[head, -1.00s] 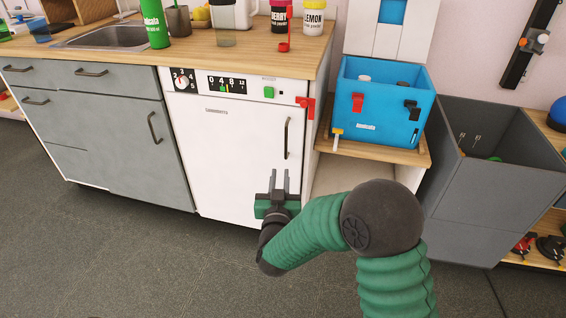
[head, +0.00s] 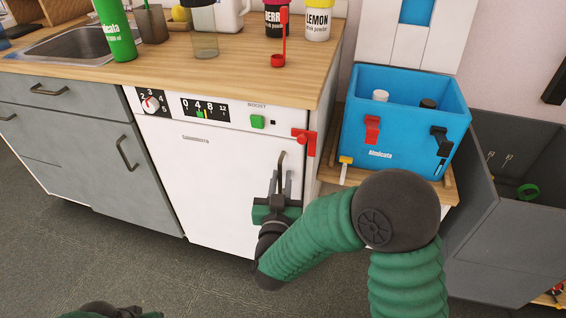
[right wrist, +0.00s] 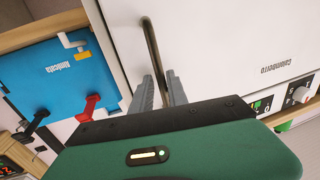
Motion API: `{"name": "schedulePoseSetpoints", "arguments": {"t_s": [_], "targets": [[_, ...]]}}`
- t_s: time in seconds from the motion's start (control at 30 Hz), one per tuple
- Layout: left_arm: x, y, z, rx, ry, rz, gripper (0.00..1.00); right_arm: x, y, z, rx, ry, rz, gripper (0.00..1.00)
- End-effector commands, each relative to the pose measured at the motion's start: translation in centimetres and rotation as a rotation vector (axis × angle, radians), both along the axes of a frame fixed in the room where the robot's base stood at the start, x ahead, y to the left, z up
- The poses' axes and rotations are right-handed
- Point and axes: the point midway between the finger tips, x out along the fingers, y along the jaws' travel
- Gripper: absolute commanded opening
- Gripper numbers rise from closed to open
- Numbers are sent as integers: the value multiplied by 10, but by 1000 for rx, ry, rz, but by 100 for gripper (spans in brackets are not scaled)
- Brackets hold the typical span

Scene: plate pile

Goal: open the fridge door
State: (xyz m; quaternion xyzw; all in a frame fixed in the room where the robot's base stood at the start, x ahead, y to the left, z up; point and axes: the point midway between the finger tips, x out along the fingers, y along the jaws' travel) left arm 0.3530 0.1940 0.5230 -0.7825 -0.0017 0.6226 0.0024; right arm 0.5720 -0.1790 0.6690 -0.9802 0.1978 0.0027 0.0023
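The fridge door (head: 215,185) is the white front panel under the counter, and it looks closed. It also fills the upper part of the right wrist view (right wrist: 220,45). Its dark vertical handle (head: 282,160) is near the door's right edge, and it shows in the right wrist view too (right wrist: 151,45). My right gripper (head: 280,182) is open, in front of the handle's lower part. In the right wrist view its two fingers (right wrist: 160,88) point at the handle, whose lower end lies between them; contact cannot be told. My left gripper's fingers are not in view.
A red latch-like piece (head: 304,140) is at the door's upper right corner. A blue box (head: 400,120) stands on a low wooden shelf to the right, beside a grey bin (head: 510,235). Grey cabinets (head: 75,150) stand left. The floor in front is clear.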

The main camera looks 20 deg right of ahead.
Motion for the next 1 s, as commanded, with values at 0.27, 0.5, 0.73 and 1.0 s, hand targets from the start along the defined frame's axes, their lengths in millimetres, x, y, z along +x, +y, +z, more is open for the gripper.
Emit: {"name": "schedulePoseSetpoints", "arguments": {"t_s": [0.27,0.5,0.73,1.0], "targets": [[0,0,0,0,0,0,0,-2,3,1,-2,-2,1,20],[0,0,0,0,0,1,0,-2,2,0,0,0,1,0],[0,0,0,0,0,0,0,-1,1,-1,1,2,0,0],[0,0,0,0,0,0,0,-1,1,-1,1,3,1,0]]}}
